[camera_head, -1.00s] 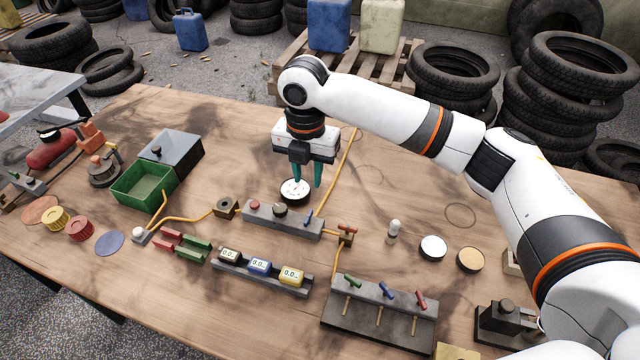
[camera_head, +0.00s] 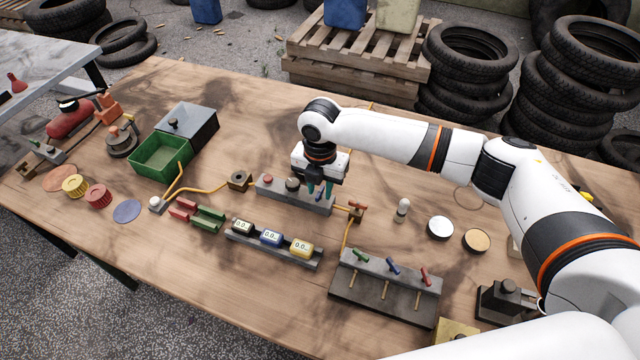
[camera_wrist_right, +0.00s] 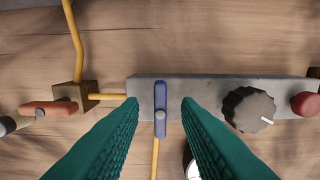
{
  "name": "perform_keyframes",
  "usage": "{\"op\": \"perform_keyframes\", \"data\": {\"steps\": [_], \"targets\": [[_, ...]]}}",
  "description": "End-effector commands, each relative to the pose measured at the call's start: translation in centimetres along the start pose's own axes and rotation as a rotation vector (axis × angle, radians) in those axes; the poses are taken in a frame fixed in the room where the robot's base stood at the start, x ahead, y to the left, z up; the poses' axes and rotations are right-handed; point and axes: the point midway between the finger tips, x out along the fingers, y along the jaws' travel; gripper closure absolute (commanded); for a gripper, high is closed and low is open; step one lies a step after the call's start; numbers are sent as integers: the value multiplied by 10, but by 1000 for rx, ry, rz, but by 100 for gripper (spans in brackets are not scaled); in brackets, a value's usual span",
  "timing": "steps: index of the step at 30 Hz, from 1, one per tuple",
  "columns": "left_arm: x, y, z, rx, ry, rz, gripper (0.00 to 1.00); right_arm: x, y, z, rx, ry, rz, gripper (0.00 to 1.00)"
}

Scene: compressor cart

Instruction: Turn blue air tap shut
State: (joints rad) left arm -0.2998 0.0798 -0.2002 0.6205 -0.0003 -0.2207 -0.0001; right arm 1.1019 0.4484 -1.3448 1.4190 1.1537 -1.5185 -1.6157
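A blue lever tap (camera_wrist_right: 160,112) sits on the end of a grey control block (camera_wrist_right: 205,90), its handle lying across the block's long axis. The block (camera_head: 268,196) also shows in the head view, where my gripper mostly hides that lever. My right gripper (camera_head: 320,188) is over this end of the block, pointing down. In the wrist view, its green fingers (camera_wrist_right: 160,103) are open, one on each side of the blue handle, with visible gaps. Another blue handle (camera_head: 393,265) stands between a green and a red one on a front rack. My left gripper is out of view.
The block also carries a black knob (camera_wrist_right: 248,109) and red button (camera_wrist_right: 305,104). An orange-handled valve (camera_wrist_right: 48,108) stands beside it on a yellow line. A white round dial (camera_wrist_right: 191,166) is partly hidden by the fingers. Three displays (camera_head: 271,239) sit in front.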

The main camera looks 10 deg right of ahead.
Motion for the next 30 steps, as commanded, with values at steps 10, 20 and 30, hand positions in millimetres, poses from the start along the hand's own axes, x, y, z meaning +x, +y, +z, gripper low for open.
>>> {"op": "perform_keyframes", "data": {"steps": [10, 20, 30], "targets": [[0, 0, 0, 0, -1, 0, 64, 0, 0, 0, 0, 0, 0, 91], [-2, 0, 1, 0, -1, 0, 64, -1, 0, 0, 10, -1, 0, 100], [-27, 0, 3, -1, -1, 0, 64, -4, 0, 1, 163, -3, 1, 100]]}}
